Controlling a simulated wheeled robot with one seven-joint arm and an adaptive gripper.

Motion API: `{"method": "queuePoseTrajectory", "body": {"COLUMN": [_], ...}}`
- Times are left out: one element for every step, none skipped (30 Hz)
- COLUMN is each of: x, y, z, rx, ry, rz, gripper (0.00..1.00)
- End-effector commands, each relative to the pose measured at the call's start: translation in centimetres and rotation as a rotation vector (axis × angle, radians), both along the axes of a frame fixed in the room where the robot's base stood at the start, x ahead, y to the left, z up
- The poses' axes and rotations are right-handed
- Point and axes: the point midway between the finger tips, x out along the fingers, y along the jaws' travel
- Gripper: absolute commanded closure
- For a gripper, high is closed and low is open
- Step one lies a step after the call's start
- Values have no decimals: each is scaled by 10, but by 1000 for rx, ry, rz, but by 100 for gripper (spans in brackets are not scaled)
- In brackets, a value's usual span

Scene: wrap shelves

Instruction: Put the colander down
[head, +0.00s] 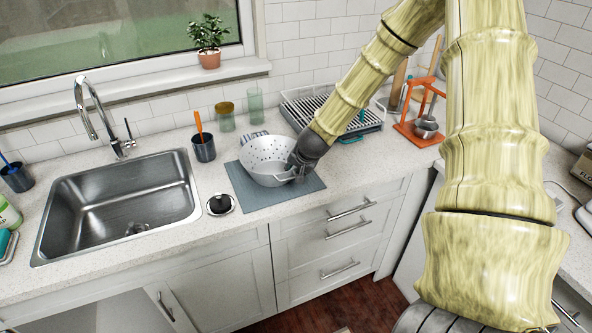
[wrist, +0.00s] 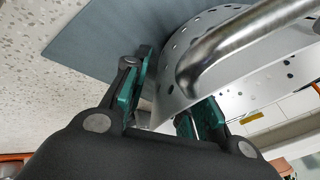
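The white colander (head: 262,153), a bowl with small holes, is upright on or just over a blue-grey mat (head: 250,200) on the counter. I cannot tell whether it touches the mat. My gripper (head: 294,170) is at the colander's right side, by its rim. In the wrist view, the green-padded fingers of my gripper (wrist: 163,103) stand apart on either side of the colander's wall (wrist: 215,85). Whether both pads press on it is hidden. The colander's metal handle (wrist: 235,40) crosses the wrist view in front of the wall.
A steel sink (head: 120,205) is to the left. A black cup (head: 204,148) with an orange utensil and two glasses (head: 225,116) stand behind the mat. A dish rack (head: 330,105) and an orange stand (head: 420,132) are at the right.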

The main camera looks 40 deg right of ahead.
Motion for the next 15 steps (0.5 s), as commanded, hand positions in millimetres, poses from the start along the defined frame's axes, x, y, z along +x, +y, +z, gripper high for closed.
{"method": "queuePoseTrajectory", "body": {"x": [0, 0, 0, 0, 0, 0, 0, -1, -2, -3, -4, -5, -7, -9, -11], "y": [0, 0, 0, 0, 0, 0, 0, 0, 1, 1, 2, 2, 3, 3, 3], "z": [0, 0, 0, 1, 1, 3, 4, 4, 6, 8, 11, 14, 16, 19, 23], "rx": [0, 0, 0, 0, 0, 0, 0, 0, 0, 0, 0, 0, 0, -1, -1], "ry": [0, 0, 0, 0, 0, 0, 0, 0, -1, -1, -2, -2, -2, -2, -2], "rz": [0, 0, 0, 0, 0, 0, 0, 0, 1, 1, 2, 2, 2, 1, 1], "gripper": [73, 73, 73, 73, 73, 73, 73, 73, 73, 73, 73, 73, 73, 73, 73]}}
